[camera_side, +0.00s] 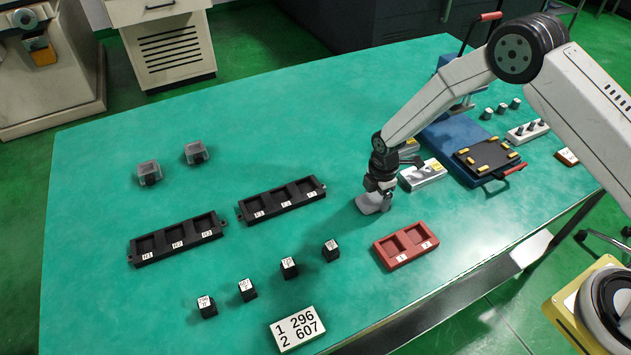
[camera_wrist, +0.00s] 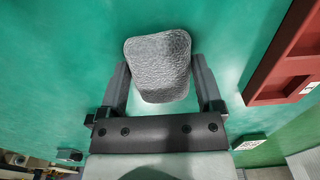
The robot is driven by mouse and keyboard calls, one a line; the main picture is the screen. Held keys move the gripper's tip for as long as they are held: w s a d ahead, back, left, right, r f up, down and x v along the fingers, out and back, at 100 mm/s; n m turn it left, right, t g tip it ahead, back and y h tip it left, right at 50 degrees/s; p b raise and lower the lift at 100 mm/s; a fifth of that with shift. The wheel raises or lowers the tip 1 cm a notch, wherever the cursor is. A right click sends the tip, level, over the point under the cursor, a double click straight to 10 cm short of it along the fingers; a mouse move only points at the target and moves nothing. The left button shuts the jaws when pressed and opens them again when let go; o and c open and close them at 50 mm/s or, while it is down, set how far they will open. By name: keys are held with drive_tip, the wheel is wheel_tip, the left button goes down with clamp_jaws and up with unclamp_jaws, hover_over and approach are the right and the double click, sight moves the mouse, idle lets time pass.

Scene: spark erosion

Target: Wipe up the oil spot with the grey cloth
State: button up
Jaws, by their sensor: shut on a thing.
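My gripper (camera_side: 382,188) points down near the middle of the green table, left of the red tray. It is shut on the grey cloth (camera_side: 370,205), a pale folded pad low at the table top. I cannot tell whether the cloth presses on the surface. In the wrist view the cloth (camera_wrist: 158,62) sits between the two fingers of my gripper (camera_wrist: 160,80), its rough grey face filling the gap. I cannot make out the oil spot in either view; the cloth and gripper may hide it.
The red two-pocket tray (camera_side: 405,246) stands close on the right. Black trays (camera_side: 177,240) (camera_side: 282,200) and several small black blocks (camera_side: 289,267) lie to the left. A number card (camera_side: 297,328) lies at the front. A white holder (camera_side: 423,175) and blue unit (camera_side: 455,150) stand behind right.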

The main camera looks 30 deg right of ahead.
sight(360, 182)
drive_tip(key=shift+w, duration=3.85)
drive_tip(key=shift+w+r, duration=0.1)
drive_tip(key=shift+w, duration=0.05)
wheel_tip(360, 182, up, 8)
drive_tip(key=shift+d, duration=0.1)
